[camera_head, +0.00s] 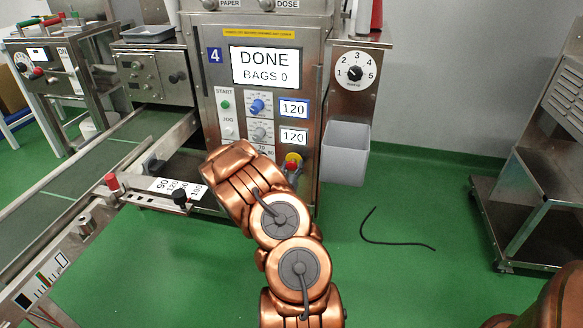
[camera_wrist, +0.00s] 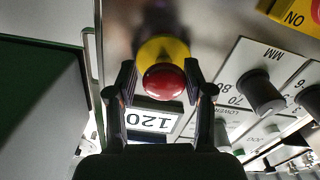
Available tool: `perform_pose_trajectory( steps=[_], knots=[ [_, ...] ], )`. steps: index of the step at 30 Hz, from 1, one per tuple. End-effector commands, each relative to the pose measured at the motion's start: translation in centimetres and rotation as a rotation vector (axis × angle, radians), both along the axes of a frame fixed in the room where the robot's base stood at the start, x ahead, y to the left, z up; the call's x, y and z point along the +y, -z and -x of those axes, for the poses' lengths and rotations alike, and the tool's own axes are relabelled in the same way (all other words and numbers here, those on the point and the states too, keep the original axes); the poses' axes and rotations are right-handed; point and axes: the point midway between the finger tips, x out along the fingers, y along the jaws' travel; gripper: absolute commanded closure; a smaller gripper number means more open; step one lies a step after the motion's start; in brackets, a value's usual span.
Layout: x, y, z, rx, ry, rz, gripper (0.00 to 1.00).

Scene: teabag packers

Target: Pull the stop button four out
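The number four machine (camera_head: 213,55) carries a blue "4" label. Its stop button, a red mushroom head on a yellow base, is low on the front panel in the head view (camera_head: 293,160). The red button head (camera_wrist: 163,83) is large in the wrist view, with the yellow base (camera_wrist: 160,48) behind it. My gripper (camera_wrist: 161,76) is open, with one finger on each side of the red head. A narrow gap seems to show on each side; contact is hard to tell.
The screen (camera_head: 265,67) reads "DONE BAGS 0". Knobs (camera_head: 258,107) and displays sit above the button. A grey bin (camera_head: 345,153) hangs to the right, a conveyor (camera_head: 75,190) runs left, and a black cable (camera_head: 395,243) lies on the green floor.

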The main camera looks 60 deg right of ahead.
Motion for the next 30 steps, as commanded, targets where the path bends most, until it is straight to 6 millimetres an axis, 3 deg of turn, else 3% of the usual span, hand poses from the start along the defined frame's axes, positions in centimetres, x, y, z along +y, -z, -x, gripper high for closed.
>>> perform_pose_trajectory(
  steps=[3, 17, 30],
  knots=[
    [0.1, 0.0, -0.1, 0.0, -0.003, 0.0, 0.33],
    [0.8, 0.0, -0.1, 0.0, -0.008, 0.001, 0.33],
    [5.6, 0.0, 1.7, 0.001, -0.007, 0.0, 0.33]
  ],
)
